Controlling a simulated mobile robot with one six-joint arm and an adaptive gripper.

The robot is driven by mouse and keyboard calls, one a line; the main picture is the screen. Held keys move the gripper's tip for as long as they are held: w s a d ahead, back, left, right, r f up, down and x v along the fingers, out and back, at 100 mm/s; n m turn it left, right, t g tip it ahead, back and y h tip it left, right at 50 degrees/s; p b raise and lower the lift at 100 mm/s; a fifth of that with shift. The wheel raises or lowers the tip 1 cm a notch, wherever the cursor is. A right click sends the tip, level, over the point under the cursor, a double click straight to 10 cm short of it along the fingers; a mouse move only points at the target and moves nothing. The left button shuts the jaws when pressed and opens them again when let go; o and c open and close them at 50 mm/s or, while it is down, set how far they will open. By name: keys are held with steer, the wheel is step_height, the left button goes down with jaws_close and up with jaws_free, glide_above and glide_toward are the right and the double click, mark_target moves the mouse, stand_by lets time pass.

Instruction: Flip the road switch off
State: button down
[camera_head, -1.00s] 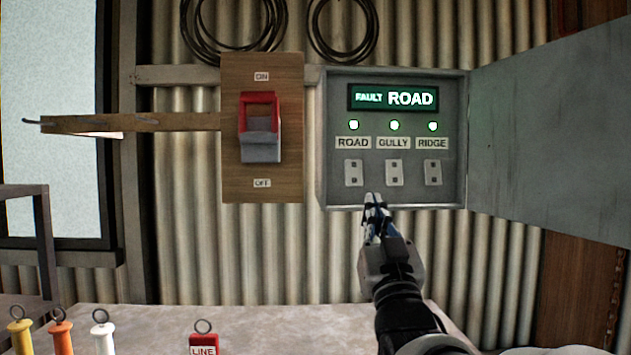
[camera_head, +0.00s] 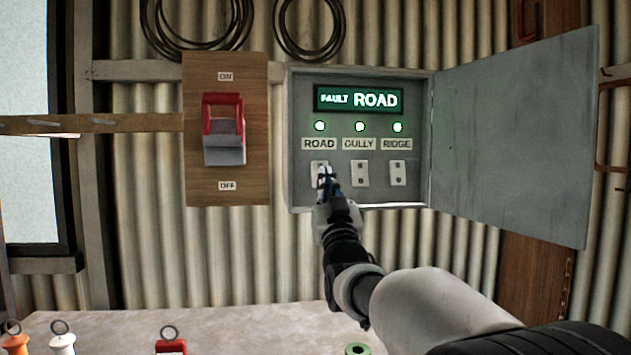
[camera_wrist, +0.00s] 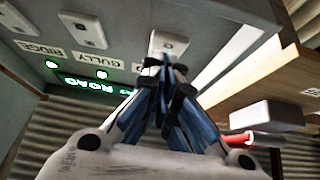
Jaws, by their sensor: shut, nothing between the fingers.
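The road switch (camera_head: 317,170) is a small pale plate under the ROAD label (camera_head: 319,144) in the open grey box. My gripper (camera_head: 326,176) is shut and empty, its fingertips in front of this plate and hiding part of it. In the wrist view the blue-padded fingers (camera_wrist: 160,75) point at the road switch plate (camera_wrist: 168,43); whether they touch it I cannot tell. The green light (camera_head: 320,126) above the ROAD label is lit. The display (camera_head: 358,99) reads FAULT ROAD.
The gully switch (camera_head: 360,173) and ridge switch (camera_head: 398,173) sit close to the right. The box door (camera_head: 515,140) stands open at right. A large red-handled switch (camera_head: 223,128) on a wooden board is at left. A bench (camera_head: 230,325) lies below.

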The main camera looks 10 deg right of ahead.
steer(key=shift+w, duration=0.25)
steer(key=shift+f, duration=0.1)
